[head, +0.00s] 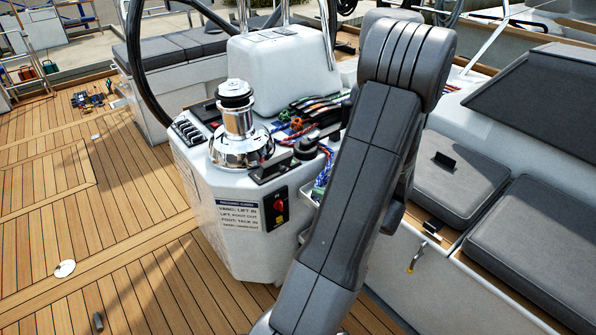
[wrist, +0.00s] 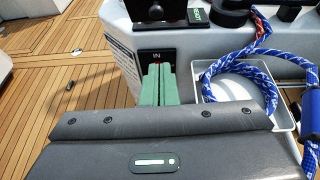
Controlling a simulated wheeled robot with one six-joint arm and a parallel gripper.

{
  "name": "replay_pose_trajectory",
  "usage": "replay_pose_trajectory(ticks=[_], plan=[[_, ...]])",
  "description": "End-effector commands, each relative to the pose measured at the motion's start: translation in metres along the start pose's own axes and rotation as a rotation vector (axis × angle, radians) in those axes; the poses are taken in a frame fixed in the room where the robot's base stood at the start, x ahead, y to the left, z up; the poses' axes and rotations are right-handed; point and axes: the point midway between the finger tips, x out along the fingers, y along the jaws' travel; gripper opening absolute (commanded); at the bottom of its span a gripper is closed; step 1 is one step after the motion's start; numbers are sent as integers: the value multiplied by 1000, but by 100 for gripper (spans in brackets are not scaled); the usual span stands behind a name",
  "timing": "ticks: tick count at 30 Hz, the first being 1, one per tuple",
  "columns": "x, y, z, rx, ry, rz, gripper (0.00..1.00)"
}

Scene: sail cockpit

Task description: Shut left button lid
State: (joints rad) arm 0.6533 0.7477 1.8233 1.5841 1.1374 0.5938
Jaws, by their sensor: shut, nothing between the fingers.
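A black lid (head: 270,166) stands at the front edge of the white pedestal's top, just right of the chrome winch; it looks raised, but its hinge angle is hard to tell. In the wrist view a dark lid-like part (wrist: 152,11) shows at the top edge, cut off by the frame. A round black button cover (head: 305,148) sits to its right, likely the dark round part in the wrist view (wrist: 229,12). My gripper (wrist: 158,70) has green fingers pressed together, empty, below the lid in the picture and overlapping the switch panel. It does not show in the head view.
The chrome winch (head: 238,135) stands close left of the lid. A red and black switch panel (head: 276,208) is on the pedestal's front face. Blue rope (wrist: 240,110) loops over a white tray right of my fingers. Grey cushions (head: 462,180) lie at right; open teak deck at left.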

Motion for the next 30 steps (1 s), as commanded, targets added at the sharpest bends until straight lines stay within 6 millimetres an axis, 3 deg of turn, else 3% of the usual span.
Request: replay_pose_trajectory(ticks=[5,17,21,30], plan=[[21,1,0,1,-2,4,0],[104,2,0,-2,0,4,0],[116,1,19,-5,0,3,0],[127,1,28,-1,0,1,0]])
